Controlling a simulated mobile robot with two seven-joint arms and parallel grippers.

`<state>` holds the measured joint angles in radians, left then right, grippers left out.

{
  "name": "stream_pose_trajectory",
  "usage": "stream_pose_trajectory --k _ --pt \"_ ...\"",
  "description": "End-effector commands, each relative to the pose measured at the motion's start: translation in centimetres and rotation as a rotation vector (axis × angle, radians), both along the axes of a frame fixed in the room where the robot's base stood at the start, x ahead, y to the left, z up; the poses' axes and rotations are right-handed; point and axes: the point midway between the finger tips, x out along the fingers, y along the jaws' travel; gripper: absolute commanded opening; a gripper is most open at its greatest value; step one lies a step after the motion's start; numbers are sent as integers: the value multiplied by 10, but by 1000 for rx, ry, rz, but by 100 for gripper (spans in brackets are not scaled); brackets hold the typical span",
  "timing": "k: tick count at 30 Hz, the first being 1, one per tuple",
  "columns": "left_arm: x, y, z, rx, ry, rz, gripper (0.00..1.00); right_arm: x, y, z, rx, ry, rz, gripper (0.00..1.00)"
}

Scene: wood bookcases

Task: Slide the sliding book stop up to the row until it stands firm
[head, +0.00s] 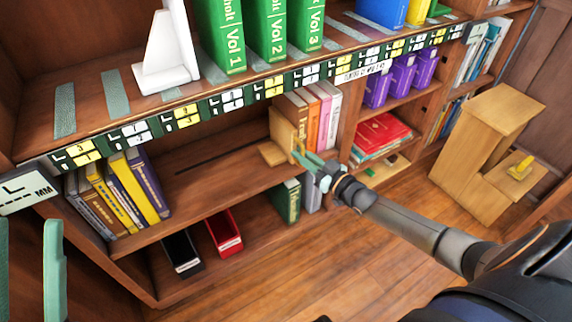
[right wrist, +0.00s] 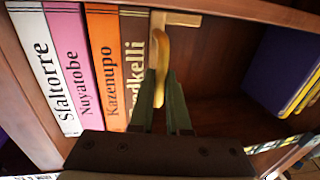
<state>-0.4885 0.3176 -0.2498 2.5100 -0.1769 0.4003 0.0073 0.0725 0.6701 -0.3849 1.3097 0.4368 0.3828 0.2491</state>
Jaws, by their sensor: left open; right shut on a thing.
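The wooden sliding book stop (head: 282,131) stands upright on the middle shelf, at the left end of a book row (head: 318,108). The row holds brown, orange, pink and white books standing upright. In the right wrist view, the stop (right wrist: 181,19) shows beside the brown book (right wrist: 133,55); I cannot tell whether they touch. My right gripper (head: 304,160) is shut on the stop's curved yellowish handle (right wrist: 161,62), and its fingers (right wrist: 163,85) partly hide the brown book. My left gripper (head: 28,222) is open and empty at the left edge of the head view.
A dark slot (head: 222,153) runs along the shelf left of the stop, with bare shelf around it. Yellow and purple books (head: 128,190) stand at the shelf's left end. Below are black (head: 181,252) and red (head: 226,231) bins. A wooden step stool (head: 480,140) stands right.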

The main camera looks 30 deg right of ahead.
Motion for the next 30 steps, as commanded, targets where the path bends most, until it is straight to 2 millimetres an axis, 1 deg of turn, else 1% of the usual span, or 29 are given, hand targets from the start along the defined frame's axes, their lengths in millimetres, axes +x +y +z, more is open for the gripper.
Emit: stream_pose_trajectory --k 1,3,14,15,22,30 --pt "0 -1 -2 3 -1 -1 44 0 -7 -1 -2 1 -4 0" --pt "0 -1 -2 4 -1 0 44 0 -10 -1 -2 2 -4 0" --pt "0 -1 -2 3 -1 0 44 0 -13 -1 -3 3 -8 0" --pt "0 -1 -2 3 -1 0 44 1 -14 -1 -3 3 -8 18" --pt "0 0 -1 -4 -1 3 44 0 -12 -1 -2 3 -5 44" --pt "1 0 0 -6 -2 4 44 0 -10 0 0 2 -2 45"
